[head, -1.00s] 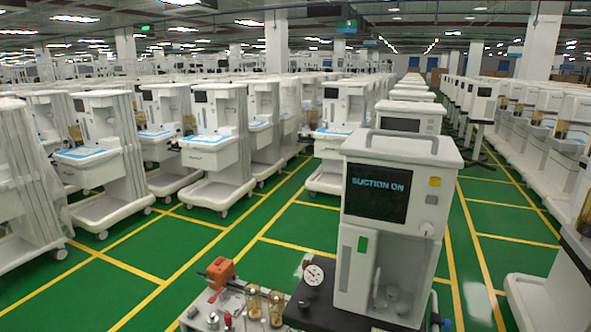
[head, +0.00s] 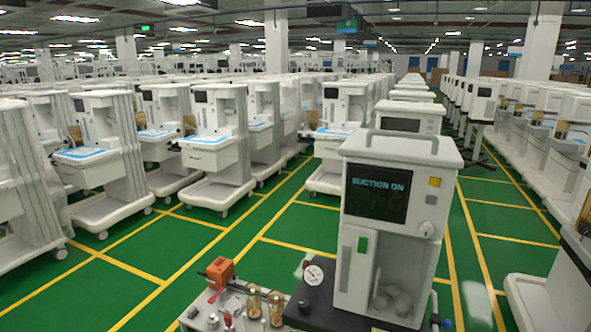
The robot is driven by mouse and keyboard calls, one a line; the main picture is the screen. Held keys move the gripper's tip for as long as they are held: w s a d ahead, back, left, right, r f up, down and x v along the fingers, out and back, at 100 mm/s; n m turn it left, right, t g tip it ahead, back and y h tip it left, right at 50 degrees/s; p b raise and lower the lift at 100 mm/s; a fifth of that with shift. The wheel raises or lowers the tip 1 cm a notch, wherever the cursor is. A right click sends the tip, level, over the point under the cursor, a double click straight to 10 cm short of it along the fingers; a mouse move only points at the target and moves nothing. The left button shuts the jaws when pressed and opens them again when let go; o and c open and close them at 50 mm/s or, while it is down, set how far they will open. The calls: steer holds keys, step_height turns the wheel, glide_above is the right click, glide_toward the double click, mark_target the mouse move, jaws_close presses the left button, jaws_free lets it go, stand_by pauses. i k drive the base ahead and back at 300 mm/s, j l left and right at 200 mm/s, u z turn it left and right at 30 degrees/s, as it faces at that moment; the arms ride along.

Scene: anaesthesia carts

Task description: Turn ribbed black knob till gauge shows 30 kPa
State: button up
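A white suction cart (head: 395,190) stands at the front right, with a dark screen (head: 376,192) reading "SUCTION ON". A small round white gauge (head: 314,274) stands at the left of its base; its needle is too small to read. A ribbed black knob cannot be made out; the dark area (head: 304,304) below the gauge shows no clear knob shape. A pale round dial (head: 426,229) sits on the cart's right front. My gripper is not in view.
An orange device (head: 219,271) and two amber glass jars (head: 265,302) stand on a bench left of the gauge. Rows of white carts (head: 213,140) fill the hall behind. Green floor with yellow lines is free at the left of the bench.

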mark_target(304, 305)
steer(key=i+j+u, duration=0.15)
steer(key=j+u, duration=0.3)
steer(key=i+j+u, duration=0.2)
steer(key=u, duration=0.2)
